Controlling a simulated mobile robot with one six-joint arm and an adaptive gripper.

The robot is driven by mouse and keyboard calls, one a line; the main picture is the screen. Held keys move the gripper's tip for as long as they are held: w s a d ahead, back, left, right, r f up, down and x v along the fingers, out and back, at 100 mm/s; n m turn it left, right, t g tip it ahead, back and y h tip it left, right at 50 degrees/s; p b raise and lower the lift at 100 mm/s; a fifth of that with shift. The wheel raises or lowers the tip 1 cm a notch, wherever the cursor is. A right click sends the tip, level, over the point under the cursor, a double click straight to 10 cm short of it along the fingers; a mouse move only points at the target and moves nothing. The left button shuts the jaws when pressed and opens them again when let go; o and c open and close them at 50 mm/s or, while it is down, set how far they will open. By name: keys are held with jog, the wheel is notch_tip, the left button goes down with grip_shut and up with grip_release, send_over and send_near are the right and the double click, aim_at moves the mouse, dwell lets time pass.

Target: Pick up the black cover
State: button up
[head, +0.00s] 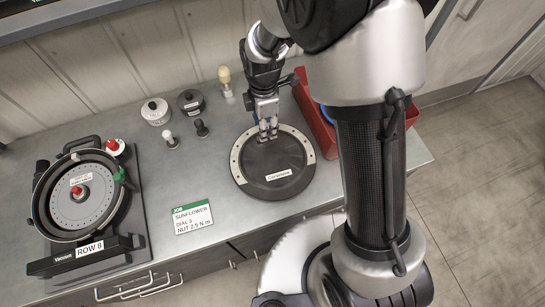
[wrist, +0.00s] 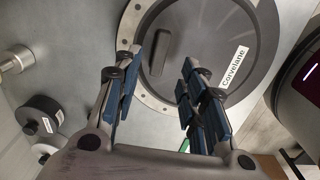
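The black cover (head: 277,181) is a round dark disc with a white label. It lies flat on the worktop, ringed by a paler rim with small holes. In the wrist view the cover (wrist: 215,25) shows a raised grip bar (wrist: 160,51) on its face. My gripper (head: 267,136) is over the far part of the cover, pointing down. In the wrist view my gripper (wrist: 162,64) is open, its blue-padded fingers apart with the grip bar between and beyond their tips. Nothing is held; I cannot tell whether the fingertips touch the cover.
A seed meter (head: 84,200) marked ROW 8 stands at the left. Pots (head: 156,111), small knobs and a green-headed job card (head: 194,217) lie between. A red bin (head: 314,120) is close on the right, partly behind my arm. The worktop's front edge is near the cover.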

aim_at(273, 158)
notch_tip(273, 158, down, 6)
jog(key=shift+w+d+r+b, duration=0.1)
jog(key=shift+d+r+b, duration=0.05)
jog(key=shift+b, duration=0.65)
jog(key=shift+r, duration=0.1)
grip_shut()
